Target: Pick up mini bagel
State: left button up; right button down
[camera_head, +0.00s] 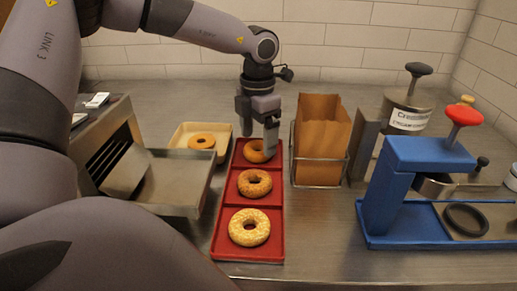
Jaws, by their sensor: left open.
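Three bagels lie in a row on a red tray (222,231). The front bagel (249,227) is pale and seeded, and the middle bagel (254,183) is browner. The far bagel (254,152) is partly hidden by my left gripper (258,142). The gripper points down over the far end of the tray, open, with its fingers around or just above the far bagel; I cannot tell if they touch it. Another bagel (201,141), small and plain, lies in a cream tray (181,131) to the left. My right gripper is not in view.
A brown paper bag (321,127) stands in a wire holder right of the red tray. A blue press (420,190) and a labelled canister (408,112) stand further right. A metal machine (160,180) is at left. Steel counter is clear at front right.

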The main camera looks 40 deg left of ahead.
pick_arm(q)
jog(key=shift+f, duration=1.25)
jog(key=c, duration=0.8)
jog(key=shift+r, duration=0.1)
notch_tip(320, 180, up, 20)
jog(key=shift+p, duration=0.4)
